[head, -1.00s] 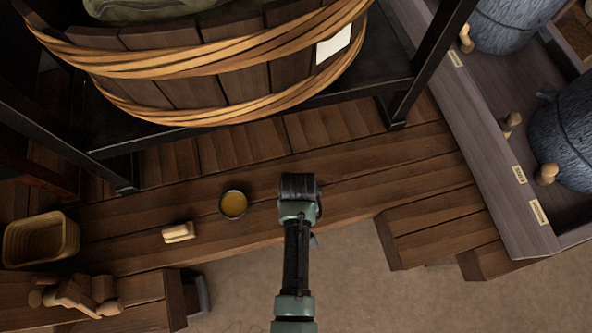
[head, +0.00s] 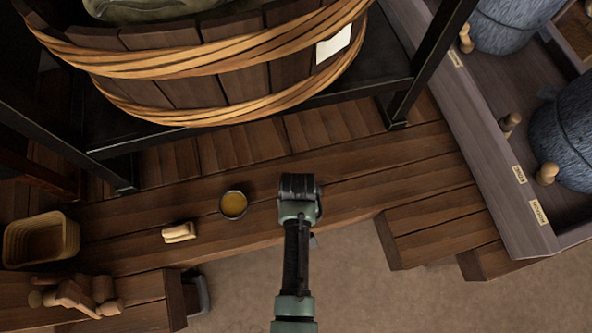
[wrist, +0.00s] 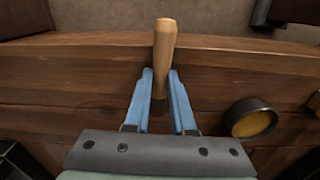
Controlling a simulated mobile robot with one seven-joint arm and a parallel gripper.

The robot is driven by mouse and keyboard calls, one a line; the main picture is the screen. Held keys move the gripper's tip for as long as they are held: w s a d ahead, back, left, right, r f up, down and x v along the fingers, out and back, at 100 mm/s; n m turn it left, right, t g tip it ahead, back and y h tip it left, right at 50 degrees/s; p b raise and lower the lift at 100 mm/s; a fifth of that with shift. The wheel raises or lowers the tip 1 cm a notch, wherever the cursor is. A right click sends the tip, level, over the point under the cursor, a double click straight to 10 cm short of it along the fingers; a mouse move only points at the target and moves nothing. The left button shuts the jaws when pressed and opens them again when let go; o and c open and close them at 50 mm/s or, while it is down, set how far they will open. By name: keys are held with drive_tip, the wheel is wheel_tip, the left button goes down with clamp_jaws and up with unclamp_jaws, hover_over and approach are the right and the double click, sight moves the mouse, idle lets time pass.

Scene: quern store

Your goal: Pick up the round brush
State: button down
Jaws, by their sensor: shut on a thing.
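The round brush (wrist: 164,45) shows in the wrist view as a pale wooden handle standing up between my fingers, its top end above the fingertips. Its lower end is dark and mostly hidden between the fingers, so I cannot see the bristles. My gripper (wrist: 160,74) has its two blue fingers closed on the handle, one on each side. In the head view my gripper (head: 299,187) is over the wooden bench (head: 360,190), and my own wrist hides the fingers and the brush there.
A small dark bowl with yellow contents (head: 234,205) stands left of my gripper; it also shows in the wrist view (wrist: 252,118). A pale wooden block-like piece (head: 179,232) and a basket (head: 42,240) lie farther left. A large banded tub (head: 220,80) stands behind.

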idle(0.4)
wheel_tip(320, 180, up, 10)
drive_tip(key=p, duration=0.4)
drive_tip(key=shift+w, duration=0.1)
idle(0.3)
